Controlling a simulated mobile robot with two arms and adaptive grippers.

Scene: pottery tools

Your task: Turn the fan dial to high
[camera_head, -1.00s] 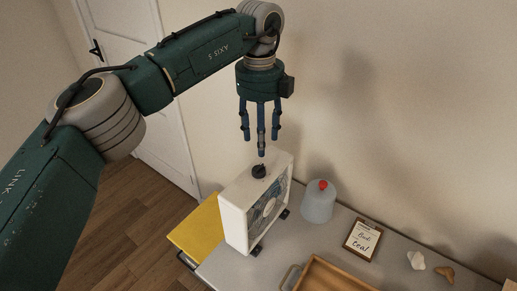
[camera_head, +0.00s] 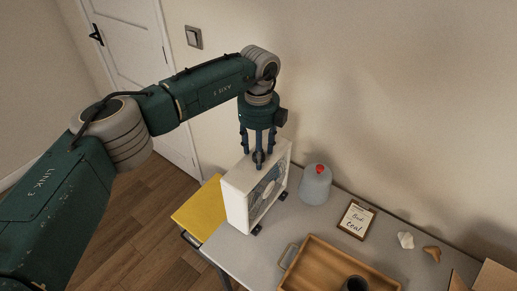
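A white box fan (camera_head: 238,201) stands upright on the left end of the grey table. Its dark dial (camera_head: 257,157) is on the fan's top face, mostly hidden behind my fingers. My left gripper (camera_head: 258,160) points straight down over the fan's top, with its blue fingers around or right beside the dial. The fingers look spread, but I cannot tell whether they touch the dial. The dial's setting cannot be read. My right gripper is not in view.
A grey jug with a red top (camera_head: 315,185) stands right of the fan. A framed card (camera_head: 356,218), small pale and brown pieces, and a wooden tray (camera_head: 330,262) lie farther right. A yellow panel (camera_head: 200,207) is at the table's left.

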